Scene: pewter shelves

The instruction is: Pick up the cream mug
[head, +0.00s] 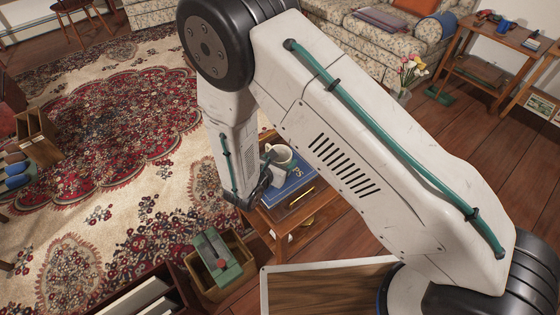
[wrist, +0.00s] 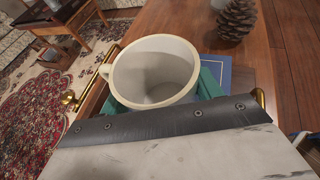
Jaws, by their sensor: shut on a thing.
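The cream mug (wrist: 155,72) fills the middle of the wrist view, upright with its empty inside showing and its handle to the left. In the head view the mug (head: 280,154) shows over a blue box or book on a small wooden table. My gripper (head: 266,170) is at the mug, and its teal fingers (wrist: 207,84) show beside and behind the mug in the wrist view. The gripper is shut on the mug. The lower part of the mug is hidden, and I cannot tell whether it touches what lies below.
The blue box or book (head: 293,184) lies on the small wooden table (head: 315,209). A pine cone (wrist: 237,19) stands near the mug. A wooden crate (head: 235,272) with a green thing in it stands on the floor to the left. The patterned rug (head: 90,110) has free room.

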